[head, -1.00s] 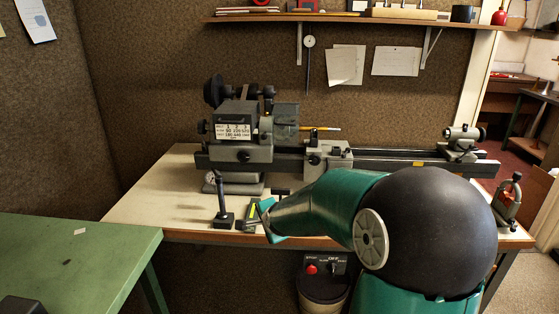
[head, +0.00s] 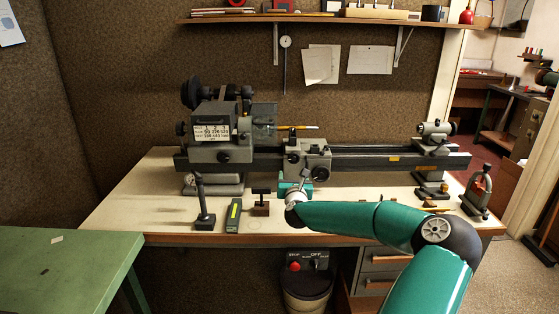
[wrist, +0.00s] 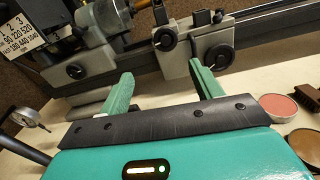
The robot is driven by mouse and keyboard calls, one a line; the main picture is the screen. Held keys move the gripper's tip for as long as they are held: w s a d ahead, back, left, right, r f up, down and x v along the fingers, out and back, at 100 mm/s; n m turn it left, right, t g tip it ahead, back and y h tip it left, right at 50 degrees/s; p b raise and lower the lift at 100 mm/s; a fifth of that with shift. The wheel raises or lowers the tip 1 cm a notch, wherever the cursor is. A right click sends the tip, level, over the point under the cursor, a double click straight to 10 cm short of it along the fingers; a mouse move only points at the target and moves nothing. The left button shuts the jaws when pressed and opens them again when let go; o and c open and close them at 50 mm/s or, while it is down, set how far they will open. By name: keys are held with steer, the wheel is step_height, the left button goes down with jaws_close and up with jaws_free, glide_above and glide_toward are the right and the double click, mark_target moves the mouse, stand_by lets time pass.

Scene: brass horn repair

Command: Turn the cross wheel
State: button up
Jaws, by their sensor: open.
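The lathe carriage (head: 307,155) sits on the bed and bears two dark round hand wheels. One wheel (wrist: 165,39) is on its left and another wheel (wrist: 218,56) is lower on its right face in the wrist view. I cannot tell for sure which is the cross wheel. My gripper (wrist: 160,85) is open with empty teal fingers apart, pointing at the carriage. The right finger lies just below the right wheel in the picture; no contact shows. In the head view my gripper (head: 293,187) is in front of the carriage, partly hidden by my wrist.
The lathe headstock (head: 222,135) stands left and the tailstock (head: 433,150) right. On the bench front are an upright dark post (head: 203,205), a flat tool with a yellow strip (head: 234,215) and a small block (head: 260,202). A red round tin (wrist: 277,107) lies right of my gripper.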

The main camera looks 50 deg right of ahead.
mark_target(294, 159)
steer(key=x, duration=0.8)
steer(key=s+x, duration=0.1)
steer(key=x, duration=0.3)
steer(key=shift+w+d+r, duration=0.2)
steer(key=shift+d, duration=0.4)
steer(key=shift+w+d, duration=0.35)
steer(key=shift+d, duration=0.2)
steer(key=c, duration=1)
